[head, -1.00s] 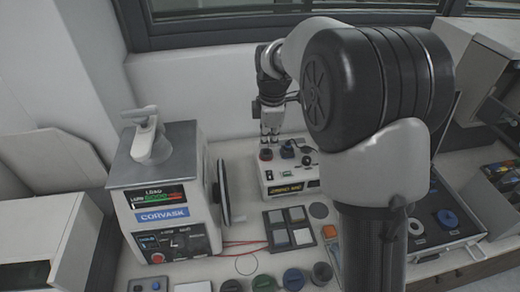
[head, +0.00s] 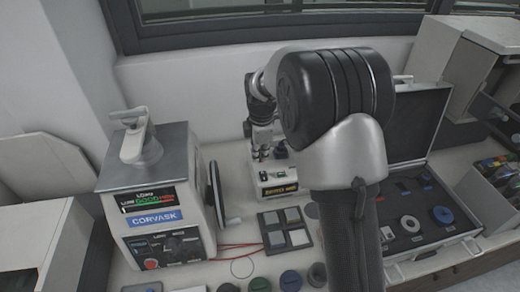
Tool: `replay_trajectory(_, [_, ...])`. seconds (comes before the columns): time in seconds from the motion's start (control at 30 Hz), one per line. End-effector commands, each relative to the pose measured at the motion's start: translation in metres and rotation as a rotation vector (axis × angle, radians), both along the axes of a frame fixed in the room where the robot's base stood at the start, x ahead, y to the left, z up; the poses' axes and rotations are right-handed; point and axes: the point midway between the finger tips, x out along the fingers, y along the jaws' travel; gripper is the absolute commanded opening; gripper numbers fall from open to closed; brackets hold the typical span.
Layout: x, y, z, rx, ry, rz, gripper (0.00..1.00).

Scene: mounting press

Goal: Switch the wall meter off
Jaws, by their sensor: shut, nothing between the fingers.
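A small pale instrument box (head: 277,188) stands on the bench, with a black label in yellow lettering on its front. It may be the wall meter; I cannot tell for sure. Dark knobs or posts show on its top. My gripper (head: 264,150) points down at the back left of this box, in the head view. Its fingers are shut and empty. Whether they touch the box I cannot tell, and the switch is too small to make out. My arm stands to the right in front of the scene.
A grey press marked CORVASK (head: 152,217) with a lit LOAD display stands at left, its round wheel (head: 217,194) facing the box. A tile tray (head: 284,229) lies in front. An open case (head: 447,229) lies at right. Several round pots line the front.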

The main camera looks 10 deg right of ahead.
Motion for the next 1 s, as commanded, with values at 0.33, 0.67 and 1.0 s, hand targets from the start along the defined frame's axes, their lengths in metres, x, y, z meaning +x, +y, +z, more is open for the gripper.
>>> replay_trajectory(0.33, [0.007,0.000,-0.066,0.000,0.001,0.000,0.00])
replay_trajectory(0.67, [0.010,0.000,-0.078,0.000,0.000,0.000,0.00])
replay_trajectory(1.0, [0.012,0.000,-0.085,0.000,0.002,0.000,0.00])
